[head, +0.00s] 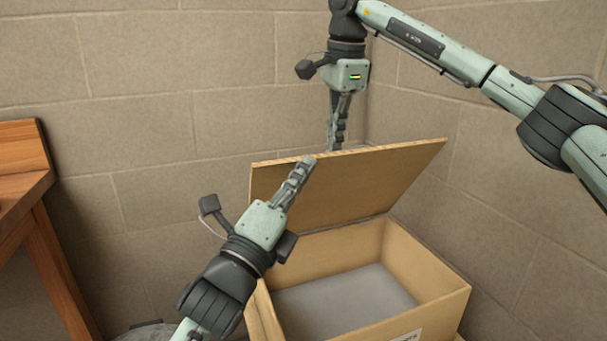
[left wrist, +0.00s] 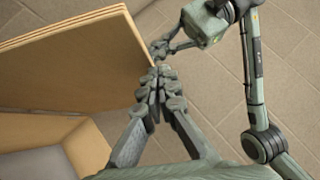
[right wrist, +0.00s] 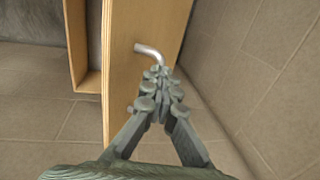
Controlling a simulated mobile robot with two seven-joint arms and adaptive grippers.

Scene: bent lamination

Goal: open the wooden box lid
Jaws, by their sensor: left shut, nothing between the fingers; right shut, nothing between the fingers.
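The wooden box (head: 440,292) stands open at the lower right of the head view, with its grey floor showing. Its lid (head: 350,185) is raised, standing steeply up from the rear edge. The lid fills the upper left of the left wrist view (left wrist: 70,60). My left gripper (head: 307,163) is shut and empty, in front of the lid near its upper left edge. My right gripper (head: 334,146) is shut and empty at the lid's top edge, its tips partly hidden behind it. The right wrist view shows a bent metal handle (right wrist: 150,53) on the lid (right wrist: 145,20), close to the right fingertips.
A wooden table or bench (head: 30,165) stands at the far left. Block walls (head: 150,110) meet in a corner close behind the box. A dark round object (head: 147,327) shows partly at the bottom left. The space above the box opening is clear.

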